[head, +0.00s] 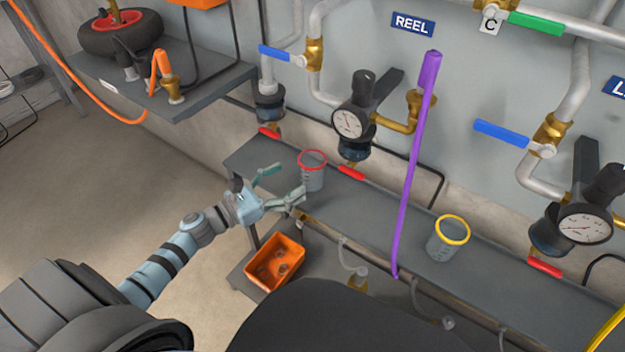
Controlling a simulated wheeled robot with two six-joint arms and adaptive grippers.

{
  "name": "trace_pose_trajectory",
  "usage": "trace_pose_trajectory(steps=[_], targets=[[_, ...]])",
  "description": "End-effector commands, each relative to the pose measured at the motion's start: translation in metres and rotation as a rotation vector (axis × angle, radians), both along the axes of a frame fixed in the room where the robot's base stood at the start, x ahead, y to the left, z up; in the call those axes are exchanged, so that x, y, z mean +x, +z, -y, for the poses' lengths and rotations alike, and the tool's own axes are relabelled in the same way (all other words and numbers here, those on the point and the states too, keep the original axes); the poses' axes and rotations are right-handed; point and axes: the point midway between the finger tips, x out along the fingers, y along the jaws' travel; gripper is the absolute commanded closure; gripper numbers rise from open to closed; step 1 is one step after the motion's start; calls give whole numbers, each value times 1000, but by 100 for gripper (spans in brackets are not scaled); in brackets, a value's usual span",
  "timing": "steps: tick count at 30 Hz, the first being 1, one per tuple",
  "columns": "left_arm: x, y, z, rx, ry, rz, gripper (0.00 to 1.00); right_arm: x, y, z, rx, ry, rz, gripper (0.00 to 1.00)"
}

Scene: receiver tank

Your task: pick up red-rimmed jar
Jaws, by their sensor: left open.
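The red-rimmed jar (313,178) is a clear cup with a red rim. It stands upright on the grey shelf (375,214), toward its left end, below a gauge. My left gripper (287,184) is open and empty. It is just left of the jar, with its two fingers spread toward it, one above and one below. From this view I cannot tell whether a finger touches the jar. My right gripper is not in view.
A yellow-rimmed jar (443,250) stands farther right on the shelf. A purple hose (411,170) hangs between the two jars. Pressure gauges (348,124) and red-handled valves (351,173) hang above the shelf. An orange bin (275,261) sits lower, below my left gripper.

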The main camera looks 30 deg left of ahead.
Motion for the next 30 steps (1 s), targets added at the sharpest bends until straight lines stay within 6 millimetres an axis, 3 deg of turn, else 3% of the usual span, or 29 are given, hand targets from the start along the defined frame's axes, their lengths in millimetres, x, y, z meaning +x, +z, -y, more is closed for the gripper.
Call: trace_pose_trajectory(steps=[12, 20, 30], targets=[[65, -4, 32, -5, 3, -1, 24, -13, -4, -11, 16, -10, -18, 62], [73, -4, 36, -3, 2, -5, 24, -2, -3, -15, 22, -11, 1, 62], [72, -4, 35, -3, 2, -5, 77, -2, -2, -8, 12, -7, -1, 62]])
